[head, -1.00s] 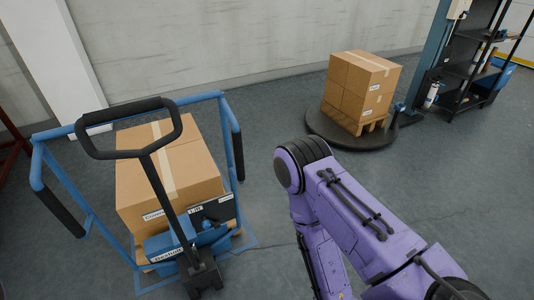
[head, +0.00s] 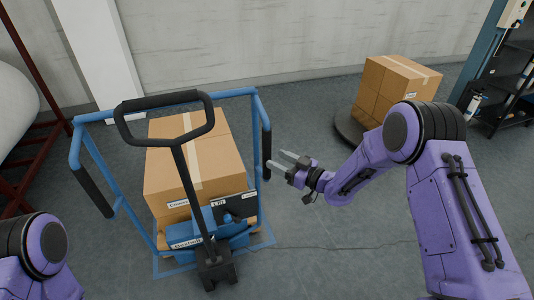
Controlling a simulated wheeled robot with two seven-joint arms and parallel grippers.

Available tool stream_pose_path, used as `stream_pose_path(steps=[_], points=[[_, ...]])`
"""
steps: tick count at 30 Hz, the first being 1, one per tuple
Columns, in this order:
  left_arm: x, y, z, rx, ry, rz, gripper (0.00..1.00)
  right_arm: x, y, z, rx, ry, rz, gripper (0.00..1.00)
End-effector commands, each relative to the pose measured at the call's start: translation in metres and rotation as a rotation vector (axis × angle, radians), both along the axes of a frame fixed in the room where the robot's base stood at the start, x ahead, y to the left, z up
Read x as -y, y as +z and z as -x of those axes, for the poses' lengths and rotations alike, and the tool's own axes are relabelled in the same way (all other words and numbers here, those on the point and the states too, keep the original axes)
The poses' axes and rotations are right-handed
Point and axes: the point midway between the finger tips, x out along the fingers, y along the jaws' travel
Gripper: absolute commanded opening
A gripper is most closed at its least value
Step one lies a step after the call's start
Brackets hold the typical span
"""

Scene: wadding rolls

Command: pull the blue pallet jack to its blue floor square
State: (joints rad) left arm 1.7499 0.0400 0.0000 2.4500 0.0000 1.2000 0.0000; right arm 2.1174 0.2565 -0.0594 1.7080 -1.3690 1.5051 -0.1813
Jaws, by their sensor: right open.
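The blue pallet jack (head: 208,236) stands at centre left with its black loop handle (head: 158,102) raised toward me. It carries a pallet with stacked brown cartons (head: 172,170). A blue tube frame (head: 256,140) stands around the load. Blue floor marking (head: 266,238) shows around the jack's base. My right gripper (head: 281,160) is open and empty, to the right of the handle and near the frame's right post; I cannot tell whether it touches the post. My left arm shows at the lower left, but its gripper is out of view.
Another carton stack (head: 394,88) stands on a dark round turntable (head: 349,126) at the back right. A dark shelf (head: 512,90) is at the far right. A red rack (head: 38,128) with a white roll (head: 14,104) stands at the left.

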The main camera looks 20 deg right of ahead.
Motion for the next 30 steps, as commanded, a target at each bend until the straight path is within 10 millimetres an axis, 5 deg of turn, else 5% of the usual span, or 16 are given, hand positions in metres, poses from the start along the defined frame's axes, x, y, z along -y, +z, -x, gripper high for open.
stream_pose_path(steps=[7,17,18,23,30], points=[[0.0,0.01,0.0,0.0,0.0,0.0,0.55,-0.027,0.0,-0.036,-0.003,0.001,0.001,0.55],[0.0,0.01,0.0,0.0,0.0,0.0,0.55,-0.032,-0.001,-0.044,-0.003,-0.001,-0.001,0.55],[0.0,0.01,0.0,0.0,0.0,0.0,0.55,-0.032,-0.001,-0.044,-0.003,-0.001,-0.001,0.52],[0.0,0.01,0.0,0.0,0.0,0.0,0.55,-0.032,-0.001,-0.044,-0.003,-0.002,-0.001,0.0],[0.0,0.008,0.0,0.0,0.0,0.0,0.55,-0.046,-0.002,-0.039,-0.004,0.02,-0.001,0.0]])
